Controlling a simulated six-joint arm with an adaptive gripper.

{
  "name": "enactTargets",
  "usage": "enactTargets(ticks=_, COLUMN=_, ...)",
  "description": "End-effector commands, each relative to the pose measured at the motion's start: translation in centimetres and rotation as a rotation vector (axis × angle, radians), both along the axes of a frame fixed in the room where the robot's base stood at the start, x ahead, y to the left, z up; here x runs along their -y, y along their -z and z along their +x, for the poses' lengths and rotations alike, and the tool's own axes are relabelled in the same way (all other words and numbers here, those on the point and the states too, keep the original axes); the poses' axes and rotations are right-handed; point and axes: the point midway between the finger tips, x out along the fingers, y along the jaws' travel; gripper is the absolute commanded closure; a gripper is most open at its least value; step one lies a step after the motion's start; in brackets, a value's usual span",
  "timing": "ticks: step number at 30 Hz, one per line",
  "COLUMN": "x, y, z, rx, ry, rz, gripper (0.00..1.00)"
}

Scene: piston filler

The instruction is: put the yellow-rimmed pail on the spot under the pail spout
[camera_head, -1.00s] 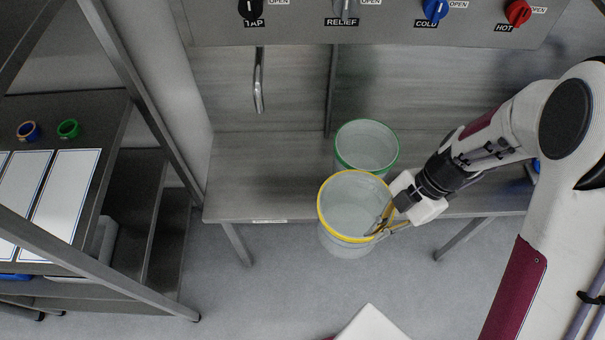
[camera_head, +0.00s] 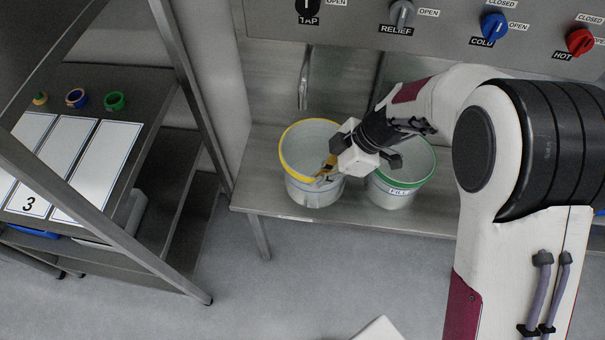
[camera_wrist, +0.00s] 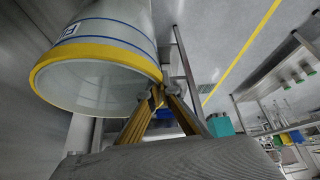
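The yellow-rimmed pail (camera_head: 312,196) is a whitish pail at the left part of the steel bench, below the pipe under the TAP knob. My gripper (camera_head: 326,174) is at the right side of its rim. In the wrist view my gripper (camera_wrist: 158,92) has its fingertips together at the yellow rim of the pail (camera_wrist: 95,55), pinching the wall. The pail looks upright; whether its base touches the bench I cannot tell. The pipe spout (camera_head: 304,80) hangs down behind and above the pail's rim.
A green-rimmed pail (camera_head: 397,194) stands on the bench (camera_head: 255,196) just right of the yellow-rimmed one, partly hidden by my arm. A panel with knobs (camera_head: 440,28) is above. A shelf rack (camera_head: 180,85) with white cards and small coloured rings stands left.

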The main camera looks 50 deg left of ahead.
Motion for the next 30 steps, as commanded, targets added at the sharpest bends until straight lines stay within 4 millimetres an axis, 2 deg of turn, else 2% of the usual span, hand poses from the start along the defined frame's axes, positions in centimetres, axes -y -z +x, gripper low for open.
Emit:
enactTargets(ticks=6, x=-4.2, y=-1.0, z=-0.2, rx=0.002, ry=0.169, rz=0.003, gripper=1.00)
enactTargets(ticks=15, x=-8.4, y=-2.2, z=-0.8, rx=-0.001, ry=0.353, rz=0.007, gripper=1.00)
enactTargets(ticks=21, x=-9.6, y=-2.6, z=-1.0, rx=-0.005, ry=0.408, rz=0.010, gripper=1.00)
enactTargets(ticks=30, x=-9.8, y=-2.7, z=-1.0, rx=-0.006, ry=0.417, rz=0.011, gripper=1.00)
